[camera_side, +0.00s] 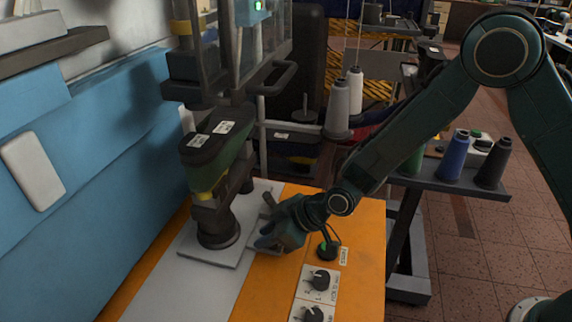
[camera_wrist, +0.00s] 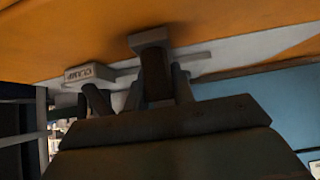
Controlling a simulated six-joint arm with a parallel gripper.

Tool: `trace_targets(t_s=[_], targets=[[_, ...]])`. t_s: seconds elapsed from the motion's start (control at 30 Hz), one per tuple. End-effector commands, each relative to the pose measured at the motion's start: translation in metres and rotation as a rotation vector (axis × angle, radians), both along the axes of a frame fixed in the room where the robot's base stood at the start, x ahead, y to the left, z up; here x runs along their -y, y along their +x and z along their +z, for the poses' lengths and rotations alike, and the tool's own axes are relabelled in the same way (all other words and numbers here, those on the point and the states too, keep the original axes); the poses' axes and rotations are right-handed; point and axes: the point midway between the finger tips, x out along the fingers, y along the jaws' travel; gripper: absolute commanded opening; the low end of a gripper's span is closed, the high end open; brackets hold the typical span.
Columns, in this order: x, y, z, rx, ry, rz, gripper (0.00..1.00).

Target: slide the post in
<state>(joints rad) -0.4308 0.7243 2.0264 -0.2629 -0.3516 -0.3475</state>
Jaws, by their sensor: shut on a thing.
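My gripper (camera_side: 266,228) is low over the orange table, just right of the dark shoe-last stand (camera_side: 215,195). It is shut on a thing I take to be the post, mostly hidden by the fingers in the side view. In the wrist view, a dark upright piece with a grey block end (camera_wrist: 150,40) shows at my gripper (camera_wrist: 140,95), close to the table surface. The stand has a dark green and black last-shaped top with a yellow band and a round foot on a pale plate (camera_side: 205,253). I cannot tell whether the post touches anything.
A blue padded wall (camera_side: 100,170) stands left. Thread cones (camera_side: 453,157) stand on a shelf at right.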

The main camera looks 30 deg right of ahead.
Motion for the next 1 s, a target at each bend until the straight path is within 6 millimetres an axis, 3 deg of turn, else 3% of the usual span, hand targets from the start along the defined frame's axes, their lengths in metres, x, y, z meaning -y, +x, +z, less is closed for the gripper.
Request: trace_targets(t_s=[0.2,0.7,0.73,0.8,0.83,1.0], targets=[[0.02,0.02,0.0,0.001,-0.002,-0.002,0.0],[0.028,0.028,0.0,0.004,-0.005,-0.006,0.0],[0.028,0.028,0.0,0.004,-0.004,-0.007,0.28],[0.028,0.028,0.0,0.004,-0.003,-0.006,0.42],[0.028,0.028,0.0,0.003,-0.003,-0.006,0.46],[0.026,0.026,0.0,0.001,-0.002,-0.002,0.46]])
